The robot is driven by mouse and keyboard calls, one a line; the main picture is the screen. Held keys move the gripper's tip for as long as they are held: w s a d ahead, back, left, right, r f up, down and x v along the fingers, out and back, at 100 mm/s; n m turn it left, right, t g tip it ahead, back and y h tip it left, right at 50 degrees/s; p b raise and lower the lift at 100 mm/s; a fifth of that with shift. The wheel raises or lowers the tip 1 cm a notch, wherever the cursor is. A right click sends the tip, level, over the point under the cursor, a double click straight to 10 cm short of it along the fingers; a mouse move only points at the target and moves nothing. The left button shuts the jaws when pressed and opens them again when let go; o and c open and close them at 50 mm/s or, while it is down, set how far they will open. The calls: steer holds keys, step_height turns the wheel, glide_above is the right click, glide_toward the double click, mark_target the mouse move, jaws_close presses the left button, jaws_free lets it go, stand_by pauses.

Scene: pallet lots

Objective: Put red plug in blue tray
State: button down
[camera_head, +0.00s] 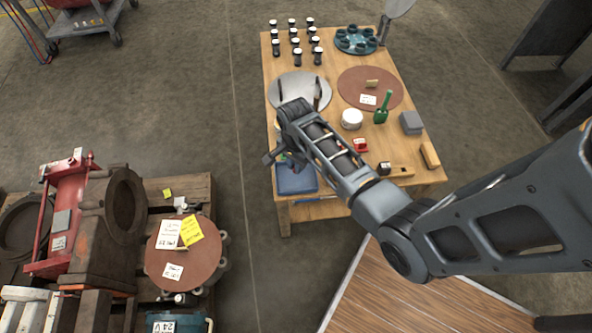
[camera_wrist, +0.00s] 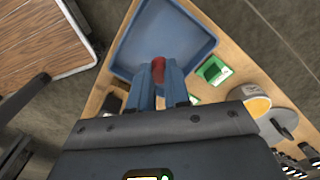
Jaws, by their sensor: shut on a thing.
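The red plug (camera_wrist: 158,66) shows between the tips of my gripper (camera_wrist: 159,78) in the wrist view, and the jaws are shut on it. The blue tray (camera_wrist: 133,52) lies beyond the fingertips, and the plug appears over its inside, near the wall closest to the gripper. Its height above the tray floor is hard to tell. In the head view the blue tray (camera_head: 297,182) sits at the near left corner of the wooden table, partly under my gripper (camera_head: 281,157).
A green-and-white card (camera_wrist: 213,70) lies beside the tray. On the table (camera_head: 330,208) stand a white round container (camera_head: 352,119), a green scoop (camera_head: 383,107), a grey block (camera_head: 411,123) and a small red item (camera_head: 360,145). Several black jars stand at the back.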

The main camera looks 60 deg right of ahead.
steer(key=shift+f+b, duration=0.5)
steer(key=shift+f, duration=1.55)
steer(key=c, duration=1.1)
jaws_free()
step_height(320, 180, up, 12)
steer(key=p, duration=0.2)
steer(key=shift+p, duration=0.35)
steer(key=s+a+r+n+t+h, duration=0.2)
steer(key=s+a+n+t, duration=0.5)
steer(key=s+a+n, duration=0.5)
steer(key=s+a+r+n+t, duration=0.2)
steer(key=s+r, duration=0.2)
steer(key=r, duration=0.4)
steer(key=s+a+r+n+t+y, duration=0.1)
steer(key=s+a+r+n+t, duration=0.1)
steer(key=r, duration=0.7)
steer(key=s+a+r+n+t+y, duration=0.1)
steer(key=s+a+r+n+t, duration=0.2)
steer(key=s+r, duration=0.3)
step_height(320, 180, up, 3)
steer(key=shift+s+f+t, duration=0.2)
steer(key=shift+t, duration=0.3)
